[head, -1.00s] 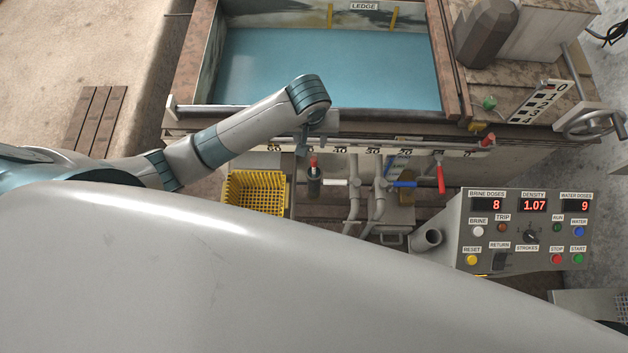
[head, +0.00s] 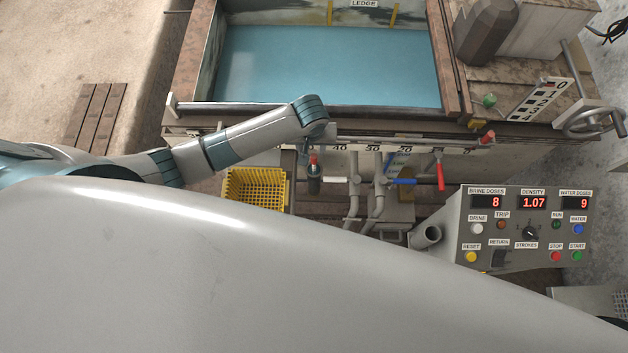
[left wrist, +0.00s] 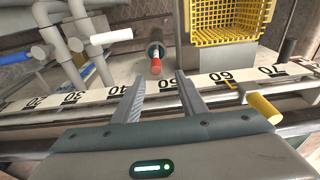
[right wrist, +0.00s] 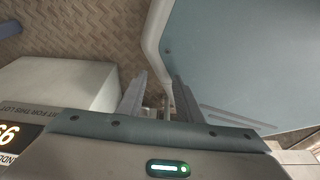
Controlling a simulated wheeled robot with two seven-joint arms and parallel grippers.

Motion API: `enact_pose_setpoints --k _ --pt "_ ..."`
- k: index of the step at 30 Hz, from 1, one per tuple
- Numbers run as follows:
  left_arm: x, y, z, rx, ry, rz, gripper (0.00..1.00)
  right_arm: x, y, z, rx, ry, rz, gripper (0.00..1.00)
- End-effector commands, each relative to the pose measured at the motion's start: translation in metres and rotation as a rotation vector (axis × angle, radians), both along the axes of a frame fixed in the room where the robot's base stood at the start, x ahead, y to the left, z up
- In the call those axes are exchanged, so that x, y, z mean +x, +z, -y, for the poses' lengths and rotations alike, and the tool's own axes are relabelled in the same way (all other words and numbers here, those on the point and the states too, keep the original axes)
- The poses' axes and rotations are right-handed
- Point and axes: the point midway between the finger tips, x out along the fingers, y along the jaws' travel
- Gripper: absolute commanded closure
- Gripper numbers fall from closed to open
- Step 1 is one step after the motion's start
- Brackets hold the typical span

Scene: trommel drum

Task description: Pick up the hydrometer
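A slim red-and-white-topped piece, which looks like the hydrometer (left wrist: 156,66), stands in a dark round holder (left wrist: 154,48) behind the numbered scale. In the head view the red top (head: 314,159) shows above the dark holder (head: 314,184). My left gripper (left wrist: 160,76) is open and empty, with its fingertips over the scale and pointing toward the red top, apart from it. In the head view my left gripper (head: 303,153) is partly hidden by its wrist, just left of the red top. My right gripper (right wrist: 160,76) is open and empty, away from the hydrometer.
A yellow basket (head: 255,189) stands left of the holder. Pipes with white (head: 334,180) and blue (head: 403,182) handles are to its right. The numbered scale (left wrist: 110,92) runs along the tank edge. A control panel (head: 524,229) stands at the right.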

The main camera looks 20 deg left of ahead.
Motion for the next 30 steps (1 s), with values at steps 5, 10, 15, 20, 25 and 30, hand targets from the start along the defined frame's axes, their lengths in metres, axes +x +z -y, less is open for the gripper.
enact_pose_setpoints --k 5,10,15,20,25,30 --pt "0.003 -0.024 -0.001 0.002 0.0 -0.002 0.62 -0.001 0.0 0.001 -0.001 0.0 -0.004 0.68" --pt "0.005 -0.032 -0.001 0.0 0.0 0.0 0.62 -0.002 0.0 0.001 -0.002 -0.001 -0.006 0.68" --pt "0.005 -0.032 -0.001 -0.001 0.0 0.001 0.62 -0.002 -0.001 0.001 -0.002 -0.001 -0.007 0.68" --pt "0.005 -0.033 -0.001 -0.001 0.0 0.0 0.62 -0.002 0.0 0.002 -0.003 -0.002 -0.006 0.68" --pt "0.006 -0.04 0.001 0.001 -0.001 -0.001 0.62 -0.004 0.001 0.003 -0.004 -0.002 -0.01 0.68" --pt "0.009 -0.056 0.004 0.001 -0.001 0.0 0.62 -0.014 0.0 0.006 -0.01 -0.002 -0.033 0.68"
